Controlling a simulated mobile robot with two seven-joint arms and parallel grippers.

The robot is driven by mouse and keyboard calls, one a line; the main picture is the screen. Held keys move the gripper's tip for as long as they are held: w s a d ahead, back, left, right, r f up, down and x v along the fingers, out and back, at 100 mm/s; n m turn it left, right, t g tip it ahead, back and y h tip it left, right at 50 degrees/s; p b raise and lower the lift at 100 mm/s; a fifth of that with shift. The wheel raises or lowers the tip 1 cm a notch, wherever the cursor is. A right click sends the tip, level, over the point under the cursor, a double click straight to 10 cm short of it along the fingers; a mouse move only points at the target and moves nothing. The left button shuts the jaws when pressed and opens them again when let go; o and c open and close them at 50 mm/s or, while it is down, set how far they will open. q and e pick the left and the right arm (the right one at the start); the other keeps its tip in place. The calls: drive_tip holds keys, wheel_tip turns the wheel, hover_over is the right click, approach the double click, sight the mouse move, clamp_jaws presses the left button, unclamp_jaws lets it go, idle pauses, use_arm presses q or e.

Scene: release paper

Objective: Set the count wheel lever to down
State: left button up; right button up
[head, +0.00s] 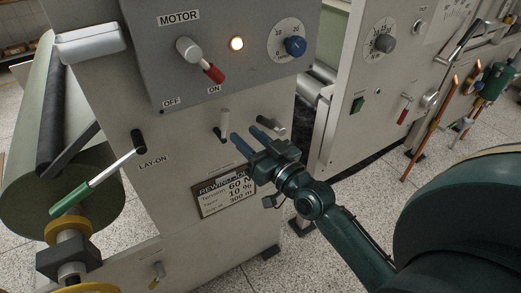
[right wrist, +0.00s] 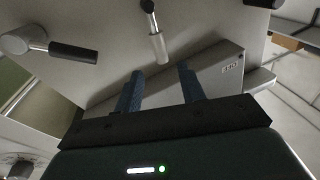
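No label naming the count wheel lever is readable. Two small levers sit on the pale machine face below the motor panel. One has a white handle (head: 225,119) pointing up from a dark pivot; it also shows in the right wrist view (right wrist: 158,44), where the picture is roughly upside down. The other has a round metal hub and a black handle (head: 271,123), also in the right wrist view (right wrist: 73,52). I cannot tell which is the count wheel lever. My right gripper (head: 244,137) is open and empty, its blue fingers close to both levers, apparently touching neither. My left gripper is not in view.
Above is the grey motor panel (head: 180,92) with a red-tipped lever, lit lamp and blue knob. At left are the green-handled LAY-ON lever (head: 98,181) and a large roll (head: 62,205). A rewind plate (head: 222,191) sits below. Another machine (head: 350,75) stands at right.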

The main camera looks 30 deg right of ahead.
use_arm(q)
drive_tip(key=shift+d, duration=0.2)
use_arm(e)
drive_tip(key=v, duration=0.4)
drive_tip(key=shift+s, duration=0.1)
use_arm(q)
drive_tip(key=p, duration=0.1)
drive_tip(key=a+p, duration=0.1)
drive_tip(key=p, duration=0.1)
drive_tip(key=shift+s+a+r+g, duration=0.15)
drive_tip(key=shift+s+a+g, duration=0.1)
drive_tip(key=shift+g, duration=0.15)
use_arm(e)
drive_tip(key=s+a+f+n+g, duration=0.1)
drive_tip(key=s+a+f+g, duration=0.3)
drive_tip(key=f, duration=0.5)
drive_tip(key=s+a+f+n+g, duration=0.1)
drive_tip(key=s+a+f+g, duration=0.3)
drive_tip(key=s+f, duration=0.5)
drive_tip(key=shift+a+f+n+h, duration=0.2)
drive_tip(key=shift+f+n+h, duration=0.1)
drive_tip(key=shift+f+n, duration=0.15)
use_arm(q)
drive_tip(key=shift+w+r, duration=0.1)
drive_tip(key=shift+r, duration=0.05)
